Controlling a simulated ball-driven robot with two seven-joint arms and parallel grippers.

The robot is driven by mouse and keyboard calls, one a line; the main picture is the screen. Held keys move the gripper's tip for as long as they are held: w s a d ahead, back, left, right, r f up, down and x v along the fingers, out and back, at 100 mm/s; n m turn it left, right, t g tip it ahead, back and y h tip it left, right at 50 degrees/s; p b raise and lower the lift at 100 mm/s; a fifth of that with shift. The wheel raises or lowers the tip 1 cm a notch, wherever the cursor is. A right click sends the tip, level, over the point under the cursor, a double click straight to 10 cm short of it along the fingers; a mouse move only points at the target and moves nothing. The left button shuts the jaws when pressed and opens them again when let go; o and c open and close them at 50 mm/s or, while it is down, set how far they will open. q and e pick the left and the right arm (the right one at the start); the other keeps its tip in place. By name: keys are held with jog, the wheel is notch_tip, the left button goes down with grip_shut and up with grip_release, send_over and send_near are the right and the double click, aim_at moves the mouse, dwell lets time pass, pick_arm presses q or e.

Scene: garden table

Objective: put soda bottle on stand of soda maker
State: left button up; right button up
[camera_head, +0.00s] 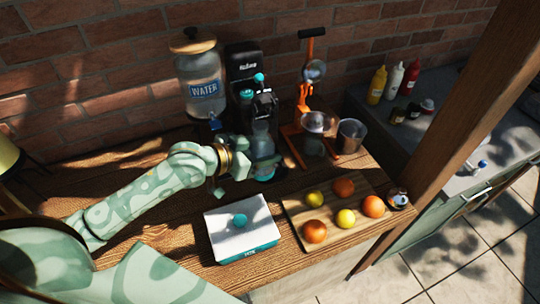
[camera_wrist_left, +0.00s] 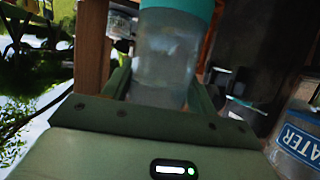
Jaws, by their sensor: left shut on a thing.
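The soda bottle (camera_head: 262,147) is clear with teal parts. My left gripper (camera_head: 247,162) is shut on it, in front of the soda maker. In the left wrist view the bottle (camera_wrist_left: 168,50) stands between the two fingers, with a teal band at the top of the picture. The black soda maker (camera_head: 242,62) stands against the brick wall. Its stand is mostly hidden behind the bottle and gripper, so I cannot tell whether the bottle touches it. My right gripper is not in view.
A water dispenser (camera_head: 201,85) stands left of the soda maker. An orange juicer press (camera_head: 302,95) and a clear jug (camera_head: 350,135) are to the right. A white and teal box (camera_head: 240,248) and a board (camera_head: 355,232) with fruit lie in front.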

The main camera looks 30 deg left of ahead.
pick_arm(q)
jog(key=shift+w+a+f+b, duration=0.45)
jog(key=shift+w+f+b, duration=0.4)
jog(key=shift+w+f, duration=0.9)
jog(key=shift+w+a+f+b, duration=0.45)
jog(key=shift+w+f+b, duration=0.4)
jog(key=shift+w+f, duration=0.95)
jog(key=shift+w+a+f+b, duration=0.45)
jog(key=shift+w+f+b, duration=0.4)
jog(key=shift+w+f, duration=0.9)
jog(key=shift+s+f, duration=0.35)
jog(key=shift+s, duration=0.05)
jog(key=shift+f, duration=0.15)
jog(key=o, duration=1.3)
